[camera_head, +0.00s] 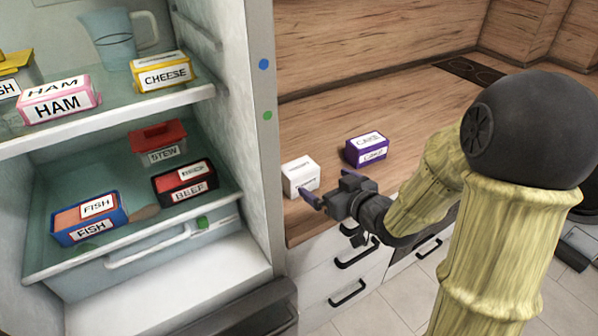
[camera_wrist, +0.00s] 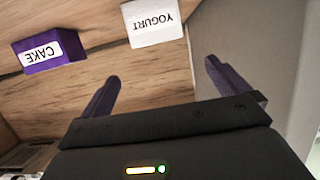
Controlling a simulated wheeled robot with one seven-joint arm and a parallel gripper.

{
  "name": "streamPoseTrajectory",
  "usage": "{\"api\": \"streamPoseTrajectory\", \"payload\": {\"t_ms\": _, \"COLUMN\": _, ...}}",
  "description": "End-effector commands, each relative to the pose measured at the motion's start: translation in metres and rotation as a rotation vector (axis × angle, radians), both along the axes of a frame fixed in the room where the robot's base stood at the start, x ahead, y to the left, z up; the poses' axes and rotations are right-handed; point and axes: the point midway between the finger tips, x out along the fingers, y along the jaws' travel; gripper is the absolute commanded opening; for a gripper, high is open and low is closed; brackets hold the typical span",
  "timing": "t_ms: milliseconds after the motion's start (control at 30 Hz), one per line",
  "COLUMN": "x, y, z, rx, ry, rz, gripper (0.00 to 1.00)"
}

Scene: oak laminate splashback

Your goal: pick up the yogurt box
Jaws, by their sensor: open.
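The yogurt box (camera_head: 300,174) is a small white box on the wooden counter, close to the fridge's side wall. In the wrist view the yogurt box (camera_wrist: 153,24) shows its label upside down, at the top and ahead of the fingers. My gripper (camera_head: 313,198) is in front of the box near the counter's front edge, its fingers apart and empty. In the wrist view my gripper (camera_wrist: 158,78) has a wide gap between its two dark purple fingers. The head view does not clearly show whether a finger touches the box.
A purple cake box (camera_head: 366,150) stands on the counter right of the yogurt box. It also shows in the wrist view (camera_wrist: 47,52). The open fridge (camera_head: 258,120) stands at the left, holding several food boxes. Counter behind the boxes is clear.

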Motion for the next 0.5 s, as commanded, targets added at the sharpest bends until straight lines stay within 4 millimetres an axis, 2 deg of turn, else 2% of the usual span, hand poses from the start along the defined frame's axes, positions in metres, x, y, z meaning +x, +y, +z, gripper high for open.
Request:
{"api": "streamPoseTrajectory", "payload": {"t_ms": 300, "x": 0.046, "y": 0.032, "z": -0.019, "rx": 0.001, "ry": 0.001, "rz": 0.004, "gripper": 1.0}}
{"api": "streamPoseTrajectory", "payload": {"t_ms": 500, "x": 0.067, "y": 0.046, "z": -0.027, "rx": 0.0, "ry": 0.0, "rz": 0.003, "gripper": 1.0}}
